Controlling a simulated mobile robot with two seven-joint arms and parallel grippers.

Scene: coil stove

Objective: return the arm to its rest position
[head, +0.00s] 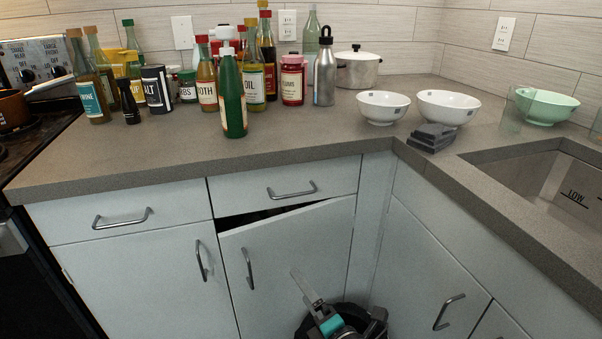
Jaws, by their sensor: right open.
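My right gripper (326,312) is at the bottom middle of the head view, low in front of the cabinets. It is open, and I see nothing between its fingers. A grey finger points up and left across the lower part of a white cabinet door (290,250). That door stands slightly ajar, with a dark gap along its top edge. I cannot tell whether the gripper touches the door. My left gripper is out of view.
The grey counter (300,140) runs above the gripper and turns along the right to a sink (545,190). Several bottles, white bowls (448,107) and a pot (357,69) stand on it. Door handles (449,311) stick out nearby. A stove (40,110) is at left.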

